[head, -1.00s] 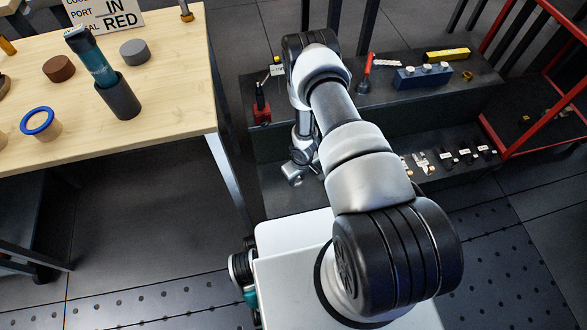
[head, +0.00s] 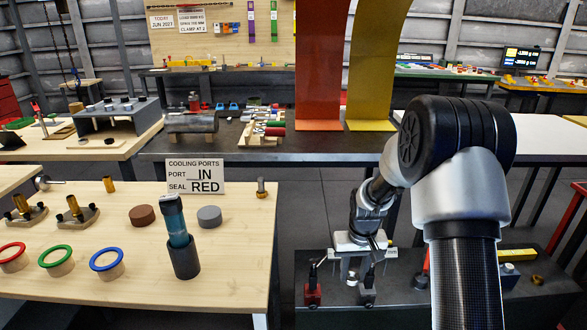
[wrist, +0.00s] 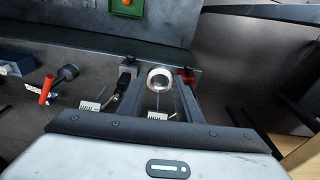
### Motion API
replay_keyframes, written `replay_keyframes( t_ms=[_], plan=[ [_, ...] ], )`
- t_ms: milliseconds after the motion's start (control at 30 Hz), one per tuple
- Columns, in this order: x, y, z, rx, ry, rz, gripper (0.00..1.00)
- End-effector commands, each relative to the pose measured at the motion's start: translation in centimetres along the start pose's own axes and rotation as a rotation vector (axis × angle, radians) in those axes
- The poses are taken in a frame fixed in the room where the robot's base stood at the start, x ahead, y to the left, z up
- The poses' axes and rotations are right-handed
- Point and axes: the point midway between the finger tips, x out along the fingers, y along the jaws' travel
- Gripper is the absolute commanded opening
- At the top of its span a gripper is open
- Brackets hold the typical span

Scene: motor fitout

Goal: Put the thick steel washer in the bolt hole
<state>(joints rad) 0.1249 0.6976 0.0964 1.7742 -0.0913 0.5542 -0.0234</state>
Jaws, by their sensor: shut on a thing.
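My gripper (head: 353,270) is over the dark low bench at the lower right of the head view. The washer is too small to make out clearly in the head view. I cannot pick out the bolt hole in either view.
A red clamp-like block (head: 312,295) and a black one (head: 367,297) stand close to my gripper. The wooden table (head: 225,285) with cups and rings is to the left.

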Motion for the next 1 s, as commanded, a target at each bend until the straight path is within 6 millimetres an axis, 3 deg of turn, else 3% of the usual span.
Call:
replay_keyframes(
  t_ms=[33, 267, 567, 800, 1000],
  plan=[
    [-2.5, -0.6, -0.1, 0.008, 0.008, 0.003, 0.07],
    [-11.4, -2.6, 1.3, 0.045, 0.001, 0.007, 0.07],
    [-18.4, -2.5, 3.0, 0.047, -0.002, 0.008, 0.07],
    [-25.6, -2.7, 4.9, 0.047, -0.001, 0.008, 0.07],
    [-29.7, -2.9, 6.4, 0.044, 0.0, 0.008, 0.07]
  ],
)
